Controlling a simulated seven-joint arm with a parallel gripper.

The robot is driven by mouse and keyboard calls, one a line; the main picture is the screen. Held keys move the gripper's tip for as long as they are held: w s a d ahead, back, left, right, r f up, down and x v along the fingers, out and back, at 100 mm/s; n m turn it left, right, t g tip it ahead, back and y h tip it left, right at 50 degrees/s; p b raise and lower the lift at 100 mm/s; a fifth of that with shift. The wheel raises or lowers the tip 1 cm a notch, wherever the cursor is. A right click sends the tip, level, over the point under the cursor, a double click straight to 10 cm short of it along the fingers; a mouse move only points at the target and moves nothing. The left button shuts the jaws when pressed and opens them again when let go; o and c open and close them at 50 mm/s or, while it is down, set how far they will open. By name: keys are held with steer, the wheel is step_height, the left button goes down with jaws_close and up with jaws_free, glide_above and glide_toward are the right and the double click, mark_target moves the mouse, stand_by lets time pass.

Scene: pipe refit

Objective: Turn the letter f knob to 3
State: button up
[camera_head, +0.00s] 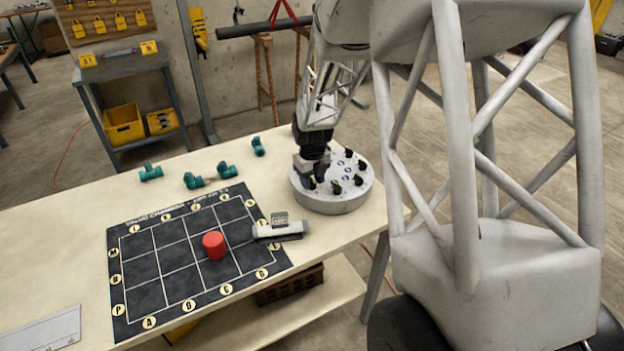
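A round grey panel (330,200) stands on the right part of the table. Several small black knobs ring its top, among them one at the right (359,180) and one at the front (336,187). Small blue marks sit near its middle. The letters and numbers on it are too small to read, so I cannot tell which knob is f. My gripper (311,178) points down over the panel's left side, at or just above a knob there. Its fingers hide part of that knob, and whether they are open or shut does not show.
A black grid mat (140,273) with lettered yellow circles lies left of the panel, with a red cylinder (214,245) on it. A white and grey block (280,228) lies between mat and panel. Several teal pipe fittings (151,172) lie behind the mat. A ruler (45,335) is front left.

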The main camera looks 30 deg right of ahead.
mark_target(312, 180)
steer(key=shift+r, duration=0.15)
steer(key=shift+r, duration=3.75)
